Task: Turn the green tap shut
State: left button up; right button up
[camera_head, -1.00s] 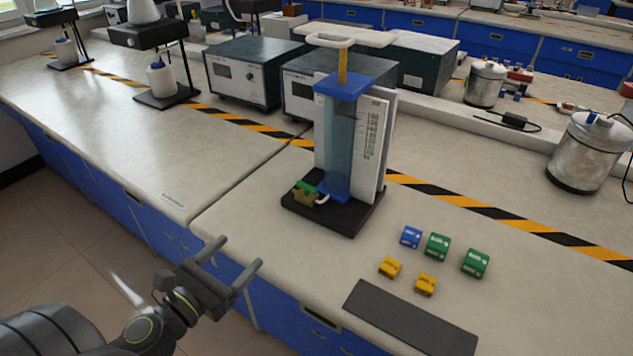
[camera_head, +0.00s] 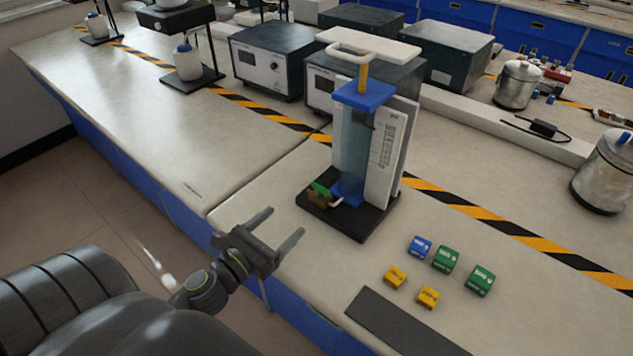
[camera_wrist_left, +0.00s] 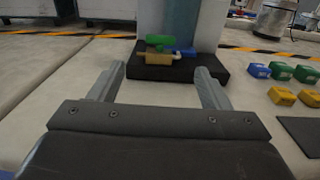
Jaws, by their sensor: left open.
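The green tap (camera_head: 319,188) is a small green handle on a brass body (camera_head: 319,200), low on the left side of a blue-and-clear column apparatus (camera_head: 362,145). The apparatus stands upright on a black base (camera_head: 348,217). My left gripper (camera_head: 286,223) is open and empty, in front of and to the left of the base, apart from the tap. In the left wrist view the green tap (camera_wrist_left: 160,40) shows ahead, between and beyond the two open fingers (camera_wrist_left: 160,80). My right gripper is not in view.
Several small blue, green and yellow blocks (camera_head: 445,258) lie right of the base. A dark flat strip (camera_head: 400,322) lies at the bench's front edge. Grey instrument boxes (camera_head: 268,65) stand behind.

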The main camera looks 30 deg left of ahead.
aim_at(319, 190)
pick_arm(q)
jog(key=w+p, duration=0.1)
jog(key=w, duration=0.1)
jog(key=w+p, duration=0.1)
jog(key=w, duration=0.1)
jog(key=shift+d+r+p, duration=0.2)
jog(key=shift+r+p, duration=0.15)
jog(key=w, duration=0.2)
jog(key=w+p, duration=0.1)
jog(key=w, duration=0.2)
jog(key=w+p, duration=0.1)
jog(key=w, duration=0.1)
jog(key=shift+w+d+f, duration=0.3)
jog(key=shift+w, duration=0.1)
jog(key=shift+w+p, duration=0.3)
jog(key=shift+w, duration=0.2)
jog(key=c, duration=1)
